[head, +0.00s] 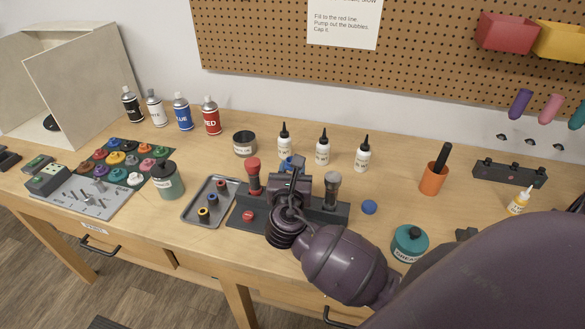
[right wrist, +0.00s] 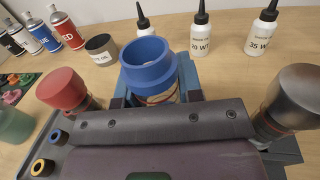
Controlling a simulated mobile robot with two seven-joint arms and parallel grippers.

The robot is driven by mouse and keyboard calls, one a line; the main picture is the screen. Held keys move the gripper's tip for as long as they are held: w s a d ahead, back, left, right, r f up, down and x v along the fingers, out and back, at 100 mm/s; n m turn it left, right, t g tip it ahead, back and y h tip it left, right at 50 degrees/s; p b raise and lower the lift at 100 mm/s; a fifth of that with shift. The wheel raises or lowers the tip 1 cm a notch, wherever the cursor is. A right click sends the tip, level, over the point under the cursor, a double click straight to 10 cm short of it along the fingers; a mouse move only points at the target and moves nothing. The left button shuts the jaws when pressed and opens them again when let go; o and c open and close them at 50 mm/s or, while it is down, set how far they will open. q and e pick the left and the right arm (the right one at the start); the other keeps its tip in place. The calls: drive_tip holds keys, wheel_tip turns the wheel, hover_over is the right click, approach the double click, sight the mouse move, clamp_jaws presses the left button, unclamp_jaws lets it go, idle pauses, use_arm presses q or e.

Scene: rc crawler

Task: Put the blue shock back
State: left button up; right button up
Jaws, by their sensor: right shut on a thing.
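The blue shock (right wrist: 148,62) stands roughly upright between the jaws of my right gripper (right wrist: 155,92), which is shut on it. In the head view only a little of the blue shock (head: 286,162) shows behind my right gripper (head: 291,180). The dark shock stand (head: 327,212) lies below the gripper. A red-topped shock (head: 253,178) stands in it to the left, and a dark grey-topped shock (head: 331,190) to the right. My gripper hides the blue shock's lower end and the middle of the stand, so I cannot tell whether it is seated. My left gripper is out of view.
A grey tray (head: 190,214) with small capped parts lies left of the stand. Several oil bottles (head: 322,150) stand behind it. A blue cap (head: 369,207), an orange cup (head: 432,180) and a teal grease tub (head: 409,240) are to the right.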

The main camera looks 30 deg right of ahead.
drive_tip(key=o, duration=1)
drive_tip(key=shift+r, duration=0.1)
drive_tip(key=shift+r, duration=0.25)
drive_tip(key=v, duration=1.2)
